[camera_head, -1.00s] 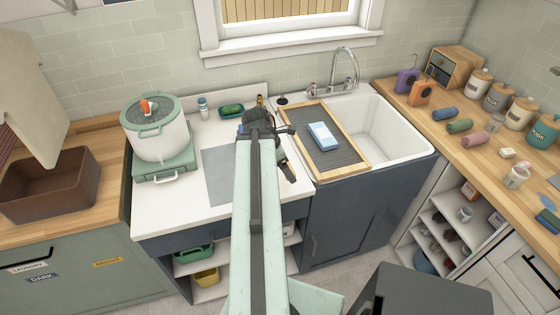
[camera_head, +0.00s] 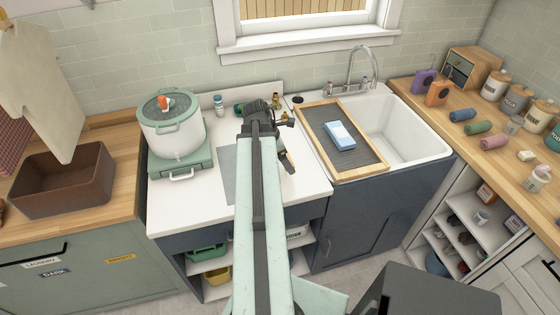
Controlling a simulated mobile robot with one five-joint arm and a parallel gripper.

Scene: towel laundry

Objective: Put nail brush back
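My gripper (camera_head: 284,140) is at the end of my pale green arm, over the white counter left of the sink. It is seen from behind, and its fingertips are too small and hidden to show whether they hold anything. A blue and pale block (camera_head: 340,135), possibly the nail brush, lies on the dark ridged washboard (camera_head: 372,163) with a wooden frame. My gripper is left of it and apart from it in the picture. A small green item (camera_head: 239,109), perhaps a dish, sits at the back of the counter, partly hidden by my gripper.
A lidded white pot (camera_head: 172,132) stands left on a green base. Rolled towels (camera_head: 478,128) and jars (camera_head: 515,100) crowd the right counter. A brown bin (camera_head: 62,188) stands far left.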

